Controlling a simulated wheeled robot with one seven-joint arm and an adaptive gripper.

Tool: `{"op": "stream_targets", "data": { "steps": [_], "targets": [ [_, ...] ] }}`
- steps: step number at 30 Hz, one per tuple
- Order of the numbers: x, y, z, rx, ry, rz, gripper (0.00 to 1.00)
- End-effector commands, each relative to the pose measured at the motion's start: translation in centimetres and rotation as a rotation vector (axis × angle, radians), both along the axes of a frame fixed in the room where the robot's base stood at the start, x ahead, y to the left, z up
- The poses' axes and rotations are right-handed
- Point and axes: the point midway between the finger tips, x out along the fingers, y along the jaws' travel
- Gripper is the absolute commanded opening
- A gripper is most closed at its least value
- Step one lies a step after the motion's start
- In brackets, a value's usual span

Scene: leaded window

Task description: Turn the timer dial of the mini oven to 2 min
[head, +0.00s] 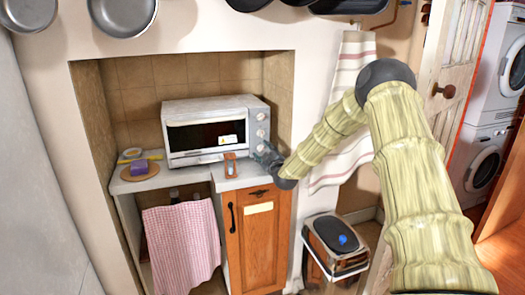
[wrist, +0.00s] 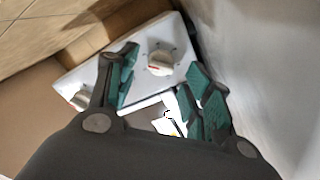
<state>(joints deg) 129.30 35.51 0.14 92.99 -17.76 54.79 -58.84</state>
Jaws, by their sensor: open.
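The white mini oven (head: 205,130) stands on the counter in the alcove, its door shut. Its right-hand panel carries a column of dials. My gripper (head: 264,152) is at the lower part of that panel, at the oven's right front corner. In the wrist view my gripper (wrist: 161,60) is open, with a pale dial (wrist: 160,63) showing between and beyond its teal fingers. The fingers do not visibly pinch it. A second dial (wrist: 82,99) with a red mark lies to the left, partly behind the left finger. I cannot read the dial markings or tell which setting is pointed at.
The alcove's right wall (head: 278,95) is close to the oven's dial side. An orange-brown object (head: 230,165) lies on the counter before the oven. A round board (head: 140,171) with a purple item is at left. A bin (head: 336,240) stands below right.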

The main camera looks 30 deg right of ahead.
Motion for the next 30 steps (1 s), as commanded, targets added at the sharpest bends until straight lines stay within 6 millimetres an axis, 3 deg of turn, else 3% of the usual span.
{"op": "stream_targets", "data": {
  "steps": [6,17,18,25,30],
  "targets": [
    [1.8,-0.4,0.0,0.000,0.000,0.000,0.50],
    [2.2,-0.5,-0.1,0.000,0.001,0.000,0.50],
    [2.2,-0.5,-0.1,0.000,0.001,0.001,0.49],
    [2.2,-0.5,-0.1,0.000,0.001,0.001,0.07],
    [2.2,-0.5,-0.1,0.008,-0.001,0.001,0.04]
  ]
}}
